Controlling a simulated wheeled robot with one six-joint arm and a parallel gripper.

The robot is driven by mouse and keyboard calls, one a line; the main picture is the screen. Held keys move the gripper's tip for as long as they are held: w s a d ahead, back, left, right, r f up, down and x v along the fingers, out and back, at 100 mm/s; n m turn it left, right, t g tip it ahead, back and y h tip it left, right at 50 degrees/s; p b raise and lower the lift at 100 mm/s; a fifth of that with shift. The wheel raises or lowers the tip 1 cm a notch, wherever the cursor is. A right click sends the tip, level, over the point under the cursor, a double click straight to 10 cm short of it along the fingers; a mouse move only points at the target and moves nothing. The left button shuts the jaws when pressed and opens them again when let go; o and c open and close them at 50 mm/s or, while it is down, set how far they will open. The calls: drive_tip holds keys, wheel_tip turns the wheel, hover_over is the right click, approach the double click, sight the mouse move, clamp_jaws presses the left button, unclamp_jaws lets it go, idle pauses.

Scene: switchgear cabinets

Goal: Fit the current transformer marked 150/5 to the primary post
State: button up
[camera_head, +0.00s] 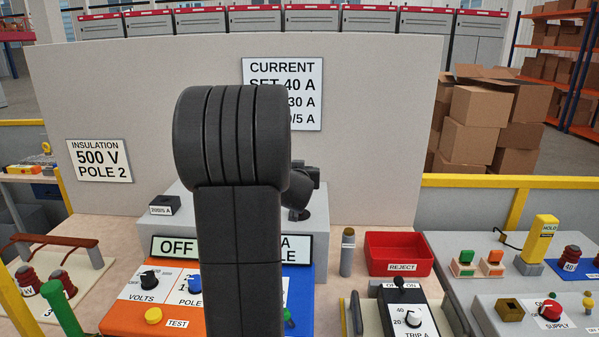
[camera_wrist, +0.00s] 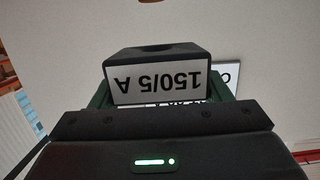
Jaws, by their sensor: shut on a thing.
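In the wrist view my gripper (camera_wrist: 160,88) is shut on a dark block-shaped current transformer (camera_wrist: 158,78). Its white label reads 150/5 A, upside down in this view, and a green finger shows at each side. In the head view my own arm covers the middle, and the held transformer cannot be made out there. Another small black transformer (camera_head: 165,205) sits on the grey block (camera_head: 205,207), left of my arm; its label seems to read 200/5 A. I cannot make out the primary post for certain; it may be hidden behind my arm.
A grey panel (camera_head: 385,130) stands behind, with a partly covered CURRENT sign (camera_head: 305,75). An orange tester (camera_head: 125,315) is in front. A grey cylinder with a brownish top (camera_head: 347,255) stands beside the red REJECT bin (camera_head: 400,240). A trip unit (camera_head: 410,310) is at front right.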

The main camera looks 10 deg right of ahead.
drive_tip(key=shift+f+b, duration=0.9)
drive_tip(key=shift+f, duration=0.35)
drive_tip(key=shift+f+b, duration=3.65)
drive_tip(key=shift+f, duration=0.3)
drive_tip(key=o, duration=1.3)
drive_tip(key=shift+f, duration=0.1)
drive_tip(key=v, duration=1.4)
drive_tip(key=shift+w, duration=0.15)
drive_tip(key=x, duration=1.3)
drive_tip(key=shift+w+d, duration=0.15)
drive_tip(key=shift+w, duration=0.15)
